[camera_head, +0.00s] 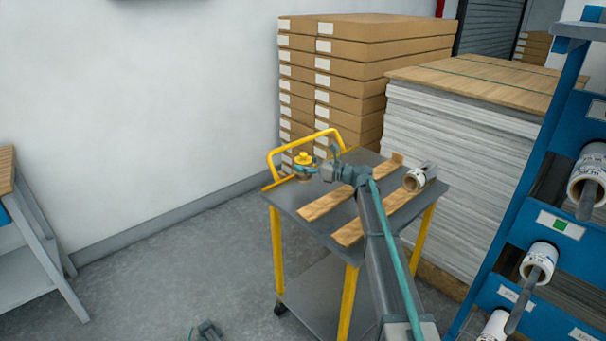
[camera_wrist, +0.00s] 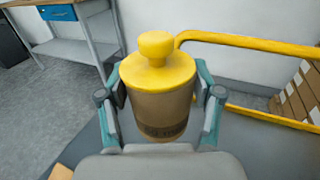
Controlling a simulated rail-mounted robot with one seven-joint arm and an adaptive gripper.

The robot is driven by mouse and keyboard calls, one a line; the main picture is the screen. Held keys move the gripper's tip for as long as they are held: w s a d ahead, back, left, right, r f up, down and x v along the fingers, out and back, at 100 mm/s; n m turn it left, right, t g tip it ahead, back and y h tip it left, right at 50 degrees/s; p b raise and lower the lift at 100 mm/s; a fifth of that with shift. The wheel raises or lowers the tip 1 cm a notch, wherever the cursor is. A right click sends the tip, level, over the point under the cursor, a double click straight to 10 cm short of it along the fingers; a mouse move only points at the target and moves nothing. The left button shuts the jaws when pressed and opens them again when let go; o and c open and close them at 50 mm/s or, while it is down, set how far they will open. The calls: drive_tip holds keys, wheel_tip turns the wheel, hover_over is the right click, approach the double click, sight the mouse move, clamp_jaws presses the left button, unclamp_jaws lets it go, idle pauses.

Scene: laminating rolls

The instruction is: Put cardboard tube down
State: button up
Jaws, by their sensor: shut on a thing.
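The cardboard tube (camera_wrist: 160,108) is brown with a yellow knobbed cap (camera_wrist: 157,70) on its upper end. My gripper (camera_wrist: 160,98) is shut on it, with a teal and grey finger on each side of the tube in the wrist view. In the head view the yellow cap of the tube (camera_head: 303,159) shows at the far left corner of the cart, beside the yellow handle. My gripper (camera_head: 304,169) is there at the end of my arm. The tube looks upright, over the grey cart top (camera_head: 290,196). I cannot tell whether its bottom touches the cart.
Two wooden slats (camera_head: 328,203) lie on the cart, with a white roll (camera_head: 418,178) at its right. The yellow handle (camera_head: 285,150) rises close to the tube. Stacked boxes (camera_head: 375,50) stand behind. A blue rack (camera_head: 510,215) of rolls is at right, a workbench (camera_head: 30,245) at left.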

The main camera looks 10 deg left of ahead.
drive_tip(key=shift+w+a+f, duration=0.3)
drive_tip(key=shift+w+f, duration=0.2)
drive_tip(key=shift+f, duration=0.1)
drive_tip(key=shift+w+f, duration=0.1)
drive_tip(key=shift+f, duration=1.6)
drive_tip(key=shift+f, duration=0.15)
drive_tip(key=o, duration=1.1)
drive_tip(key=shift+r, duration=0.2)
drive_tip(key=v, duration=1.2)
drive_tip(key=shift+a+b, duration=0.1)
drive_tip(key=shift+b, duration=0.25)
